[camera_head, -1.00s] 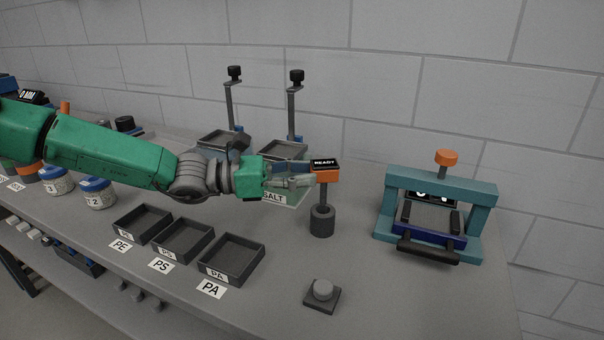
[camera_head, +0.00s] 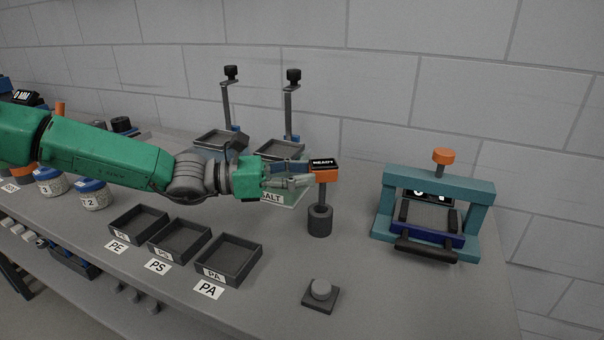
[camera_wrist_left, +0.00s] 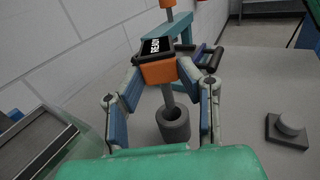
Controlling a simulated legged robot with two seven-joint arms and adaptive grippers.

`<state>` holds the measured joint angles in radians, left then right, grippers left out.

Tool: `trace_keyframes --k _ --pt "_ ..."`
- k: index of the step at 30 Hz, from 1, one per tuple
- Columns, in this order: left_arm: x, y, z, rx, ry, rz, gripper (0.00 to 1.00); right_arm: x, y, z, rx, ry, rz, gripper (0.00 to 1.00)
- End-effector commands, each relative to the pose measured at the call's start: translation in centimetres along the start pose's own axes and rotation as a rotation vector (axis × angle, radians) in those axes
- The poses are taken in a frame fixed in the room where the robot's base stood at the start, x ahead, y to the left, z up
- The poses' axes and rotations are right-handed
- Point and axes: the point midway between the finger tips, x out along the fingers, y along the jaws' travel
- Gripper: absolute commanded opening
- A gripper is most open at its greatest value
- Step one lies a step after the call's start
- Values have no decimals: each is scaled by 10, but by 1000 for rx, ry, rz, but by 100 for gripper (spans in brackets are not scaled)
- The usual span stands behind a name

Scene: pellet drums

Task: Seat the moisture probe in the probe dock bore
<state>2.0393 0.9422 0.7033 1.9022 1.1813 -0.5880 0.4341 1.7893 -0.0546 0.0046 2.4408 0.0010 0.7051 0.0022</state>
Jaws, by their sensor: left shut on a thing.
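The moisture probe (camera_head: 324,176) has an orange head with a black READY display and a thin grey shaft pointing down. My left gripper (camera_head: 312,176) is shut on the orange head, which also shows between its fingers in the left wrist view (camera_wrist_left: 158,72). The probe dock (camera_head: 320,223) is a dark grey upright cylinder directly below the head. In the left wrist view the dock (camera_wrist_left: 174,126) shows its open bore, with the shaft's lower end at the bore mouth. I cannot tell how deep the tip is. My right gripper is not in view.
A teal press frame (camera_head: 436,190) with an orange knob stands to the right. A grey button block (camera_head: 321,294) sits in front of the dock. Dark trays labelled PE, PS and PA (camera_head: 228,260) lie front left. Two posts rise behind my arm. The table between dock and press is clear.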

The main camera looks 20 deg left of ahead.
Motion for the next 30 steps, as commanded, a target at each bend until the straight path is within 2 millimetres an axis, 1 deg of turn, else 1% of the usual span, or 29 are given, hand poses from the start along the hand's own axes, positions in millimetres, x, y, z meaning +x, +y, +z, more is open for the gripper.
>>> trace_keyframes --k 30 --pt "0 0 -24 1 -1 0 0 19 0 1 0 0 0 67"
